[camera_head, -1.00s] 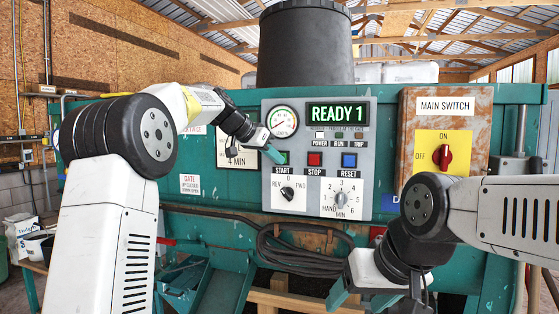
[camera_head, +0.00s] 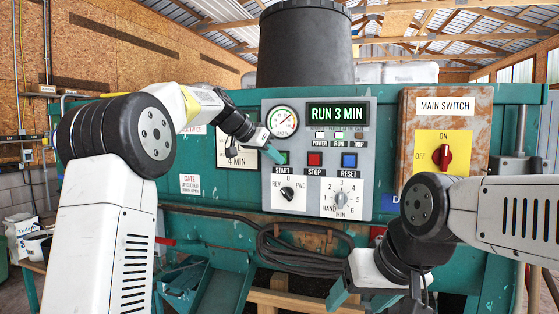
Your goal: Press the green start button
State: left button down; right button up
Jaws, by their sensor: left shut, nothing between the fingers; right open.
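The green start button (camera_head: 285,158) is on the grey control panel (camera_head: 367,180), above the START label and partly hidden by my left gripper. My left gripper (camera_head: 276,155) is shut, with its teal fingertips at the button; I cannot tell whether they touch it.
The red stop button (camera_head: 315,159) and blue reset button (camera_head: 349,160) sit to the right of start. Two knobs are below. The rusty main switch box (camera_head: 480,125) with its red knob (camera_head: 442,157) is further right. A coiled black cable (camera_head: 300,255) hangs below the panel.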

pick_arm(q)
jog(key=shift+s+a, duration=0.15)
jog(key=shift+s, duration=0.4)
jog(key=shift+s+a, duration=0.25)
jog(key=shift+s, duration=0.55)
jog(key=shift+s+a, duration=0.3)
jog(key=shift+s, duration=0.45)
jog(key=shift+s+a, duration=0.25)
jog(key=shift+s, duration=0.55)
jog(key=s+a+f+n+y, duration=0.2)
jog(key=s+f, duration=0.4)
jog(key=s, duration=0.5)
jog(key=s+a+f+n+y, duration=0.2)
jog(key=s+a+f+n, duration=0.2)
jog(key=s, duration=0.7)
jog(key=s+a+f+n+y, duration=0.2)
jog(key=s+a+f, duration=0.5)
jog(key=s, duration=0.5)
notch_tip(320, 180, down, 3)
jog(key=shift+r+n+g, duration=0.2)
jog(key=shift+n+g, duration=0.2)
jog(key=shift+n, duration=0.1)
